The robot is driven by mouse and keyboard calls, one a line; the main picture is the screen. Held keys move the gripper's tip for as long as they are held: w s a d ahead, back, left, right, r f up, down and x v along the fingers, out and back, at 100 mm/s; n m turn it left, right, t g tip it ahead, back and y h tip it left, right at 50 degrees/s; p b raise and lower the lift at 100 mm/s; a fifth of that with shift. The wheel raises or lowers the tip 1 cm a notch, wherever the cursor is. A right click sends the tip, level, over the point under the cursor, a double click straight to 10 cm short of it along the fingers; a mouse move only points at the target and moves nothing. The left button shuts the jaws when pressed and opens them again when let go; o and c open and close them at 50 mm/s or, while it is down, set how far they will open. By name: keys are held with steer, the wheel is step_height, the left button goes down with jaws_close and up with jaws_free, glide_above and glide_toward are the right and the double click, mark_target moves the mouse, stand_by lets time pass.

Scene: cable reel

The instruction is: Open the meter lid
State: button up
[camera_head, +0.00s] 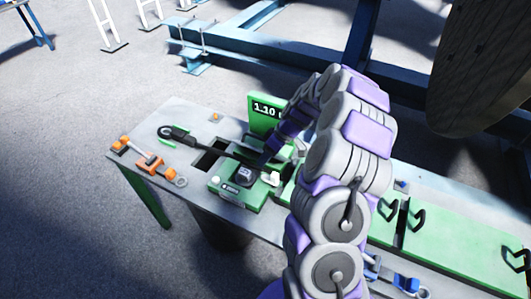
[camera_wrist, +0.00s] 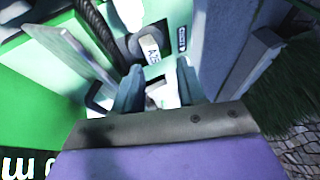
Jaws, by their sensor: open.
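The green meter unit (camera_head: 240,192) sits on the workbench, with a dark square block (camera_head: 243,175) on top and a white knob beside it. I cannot tell for certain which part is its lid. A green display panel (camera_head: 266,114) reading 1.10 stands behind. My gripper (camera_head: 268,162) is low over the unit, just right of the dark block and partly hidden by my arm. In the wrist view my gripper (camera_wrist: 158,84) is open, its two fingers apart. A pale lettered piece (camera_wrist: 151,50) shows just beyond the fingertips; contact cannot be told.
A long black-handled lever (camera_head: 190,138) reaches across the bench (camera_head: 185,112). An orange-and-metal tool (camera_head: 150,162) lies at the left. Green covers with black handles (camera_head: 465,245) fill the right side. A large dark reel (camera_head: 482,70) hangs upper right, by a blue frame.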

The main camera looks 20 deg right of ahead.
steer(key=shift+c, duration=0.3)
